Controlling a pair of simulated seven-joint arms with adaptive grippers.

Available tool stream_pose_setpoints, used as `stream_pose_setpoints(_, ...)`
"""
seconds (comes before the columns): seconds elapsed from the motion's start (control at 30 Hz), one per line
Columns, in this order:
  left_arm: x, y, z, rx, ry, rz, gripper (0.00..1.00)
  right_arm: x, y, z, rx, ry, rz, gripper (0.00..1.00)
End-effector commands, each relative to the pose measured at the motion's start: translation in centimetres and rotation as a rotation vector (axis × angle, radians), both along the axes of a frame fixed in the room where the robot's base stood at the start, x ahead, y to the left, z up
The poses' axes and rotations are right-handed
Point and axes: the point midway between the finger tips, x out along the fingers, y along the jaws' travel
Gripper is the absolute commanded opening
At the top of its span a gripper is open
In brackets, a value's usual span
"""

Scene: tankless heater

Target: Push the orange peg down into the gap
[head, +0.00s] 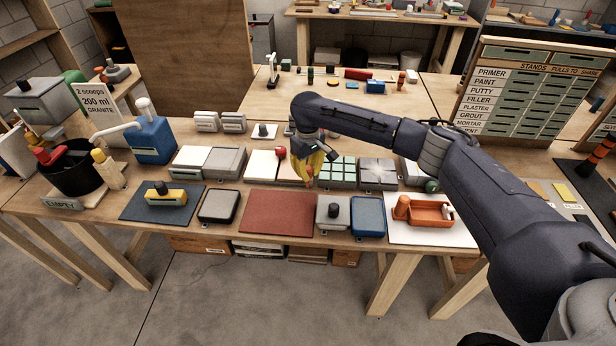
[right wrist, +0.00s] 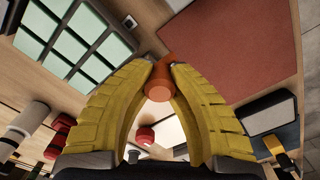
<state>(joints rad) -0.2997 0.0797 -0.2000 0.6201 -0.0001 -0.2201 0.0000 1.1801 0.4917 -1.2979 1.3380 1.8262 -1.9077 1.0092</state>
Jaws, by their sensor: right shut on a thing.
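My right gripper (head: 309,178) has yellow ribbed fingers and points down over the middle of the bench. In the right wrist view the fingertips (right wrist: 163,66) are closed on an orange peg (right wrist: 159,82), a short cylinder seen nearly end-on. Only a little orange shows at the fingertips in the head view. The gripper is between a white panel (head: 261,166) and a green-tiled panel (head: 336,172), behind the dark red mat (head: 277,213). The gap cannot be made out; the fingers and peg cover the surface below. My left gripper is not in view.
A grey box with a knob (head: 333,214) and a blue tray (head: 368,215) are in front. An orange tray (head: 431,213) lies on a white board to the right. The red mat is bare.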

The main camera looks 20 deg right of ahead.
Motion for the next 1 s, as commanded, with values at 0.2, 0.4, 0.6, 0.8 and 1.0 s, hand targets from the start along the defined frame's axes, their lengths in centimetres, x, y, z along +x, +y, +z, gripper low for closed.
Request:
stream_pose_setpoints(0.2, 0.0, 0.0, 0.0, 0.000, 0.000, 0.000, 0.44, 1.8, -0.5, 0.1, 0.000, 0.000, -0.002, 0.00)
stream_pose_setpoints(0.4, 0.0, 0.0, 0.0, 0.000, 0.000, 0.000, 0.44, 3.4, -0.9, 0.1, 0.000, 0.000, 0.000, 0.00)
stream_pose_setpoints(0.6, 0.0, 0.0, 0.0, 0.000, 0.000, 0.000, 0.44, 5.0, -1.4, 0.0, 0.001, 0.000, -0.001, 0.00)
stream_pose_setpoints(0.8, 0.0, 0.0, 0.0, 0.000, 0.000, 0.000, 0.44, 6.5, -1.8, 0.0, 0.000, 0.000, -0.001, 0.00)
stream_pose_setpoints(1.0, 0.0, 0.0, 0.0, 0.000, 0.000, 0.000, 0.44, 7.6, -2.1, 0.1, 0.000, 0.000, 0.000, 0.00)
